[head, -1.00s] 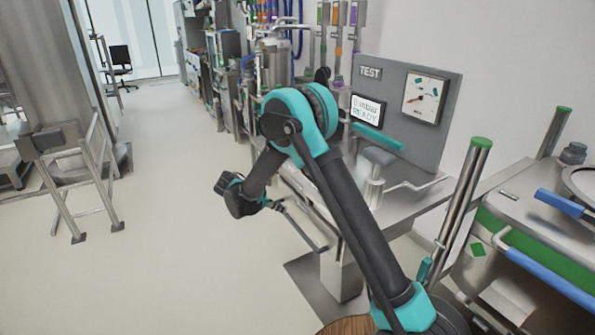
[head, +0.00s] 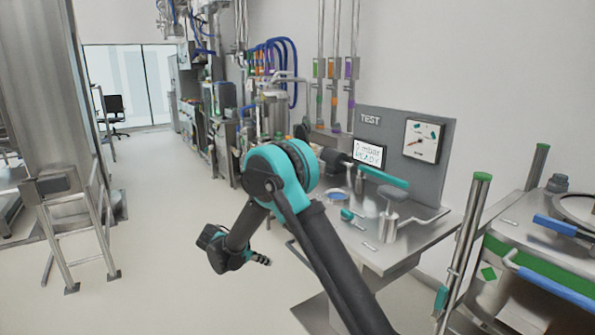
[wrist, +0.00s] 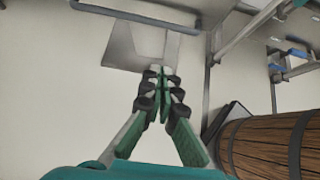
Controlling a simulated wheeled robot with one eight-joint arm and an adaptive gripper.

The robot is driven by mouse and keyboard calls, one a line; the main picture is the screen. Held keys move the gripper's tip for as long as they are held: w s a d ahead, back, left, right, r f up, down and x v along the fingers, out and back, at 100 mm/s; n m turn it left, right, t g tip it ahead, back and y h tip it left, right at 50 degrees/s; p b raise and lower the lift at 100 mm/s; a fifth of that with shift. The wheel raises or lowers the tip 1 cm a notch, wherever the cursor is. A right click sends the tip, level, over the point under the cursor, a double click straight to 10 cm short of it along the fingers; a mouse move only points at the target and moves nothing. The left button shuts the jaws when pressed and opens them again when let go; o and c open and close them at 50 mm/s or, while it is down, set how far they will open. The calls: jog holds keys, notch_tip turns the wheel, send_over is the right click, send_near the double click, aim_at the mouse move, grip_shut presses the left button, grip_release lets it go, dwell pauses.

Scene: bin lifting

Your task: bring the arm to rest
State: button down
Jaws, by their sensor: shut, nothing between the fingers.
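My arm, dark grey with teal joints, reaches up from the bottom right of the head view and bends down at its elbow. My gripper (head: 262,260) hangs low over the pale floor, left of the test bench (head: 410,240). In the wrist view my gripper (wrist: 162,72) is shut, its green-padded fingers together and nothing between them. It touches nothing that I can see.
A wooden barrel (wrist: 265,145) stands at the right of the wrist view. A wheeled steel cart (head: 530,260) with blue handles is at the right. A metal step frame (head: 75,220) stands at the left. The floor (head: 165,220) between is clear.

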jog(key=s+d+r+m+g+y, duration=0.1)
jog(key=s+d+r+m, duration=0.25)
jog(key=d, duration=0.35)
jog(key=s+d+r+m+g+y, duration=0.1)
jog(key=s+d+r+m+y, duration=0.2)
jog(key=d, duration=0.5)
jog(key=s+d+r+m, duration=0.1)
jog(key=s+d+m, duration=0.35)
jog(key=d, duration=0.25)
jog(key=s+d+m+y, duration=0.1)
jog(key=s+d+m, duration=0.1)
jog(key=s+m, duration=0.2)
jog(key=s+d+f+m+y, duration=0.1)
jog(key=s+d+m, duration=0.2)
jog(key=s+m, duration=0.2)
jog(key=s+d+f+m+y, duration=0.1)
jog(key=s+d+m+y, duration=0.1)
jog(key=s, duration=0.7)
jog(key=d+m, duration=0.1)
jog(key=m, duration=0.1)
jog(key=shift+d+m+t, duration=0.25)
jog(key=shift+m+t, duration=0.15)
jog(key=shift+s+f, duration=0.1)
